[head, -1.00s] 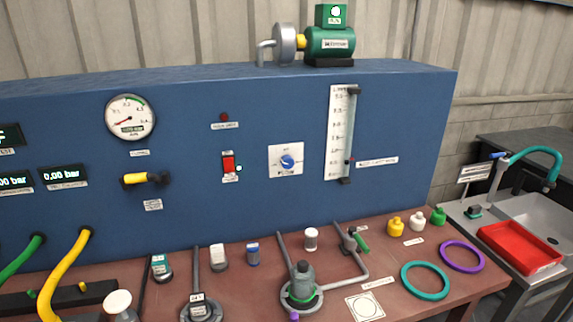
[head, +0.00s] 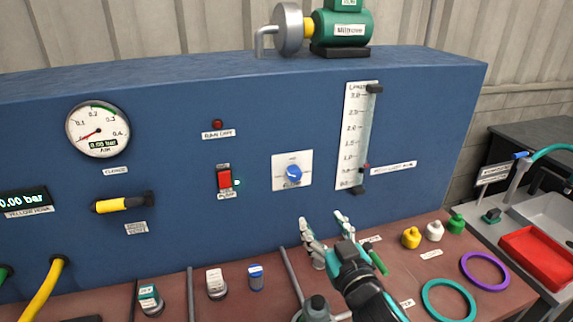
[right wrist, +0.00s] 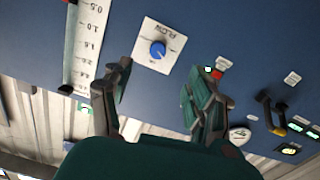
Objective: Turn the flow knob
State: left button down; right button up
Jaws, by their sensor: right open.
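The blue flow knob (head: 294,173) sits on a white square plate (head: 279,184) on the blue panel (head: 260,120). In the right wrist view the knob (right wrist: 158,50) and its plate, lettered FLOW, show beyond and between my fingers. My right gripper (head: 327,224) is open and empty, below and a little right of the knob in the head view, apart from it. Its two fingers also show spread in the right wrist view (right wrist: 160,95). My left gripper is out of view.
A flow tube with a scale (head: 355,135) is right of the knob. A red switch (head: 225,178) and a yellow-handled valve (head: 115,205) are to the left. Small caps (head: 434,231) and rings (head: 448,299) lie on the bench. The panel around the knob is clear.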

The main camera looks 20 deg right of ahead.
jog(key=w, duration=0.1)
jog(key=p, duration=0.2)
send_near(295, 177)
jog(key=w+p, duration=0.1)
jog(key=w, duration=0.5)
jog(key=shift+w, duration=0.3)
jog(key=shift+w+f, duration=0.1)
jog(key=shift+w, duration=1.5)
jog(key=c, duration=1.1)
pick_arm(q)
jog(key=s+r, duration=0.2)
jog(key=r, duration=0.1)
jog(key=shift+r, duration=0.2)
pick_arm(e)
jog(key=shift+c, duration=0.2)
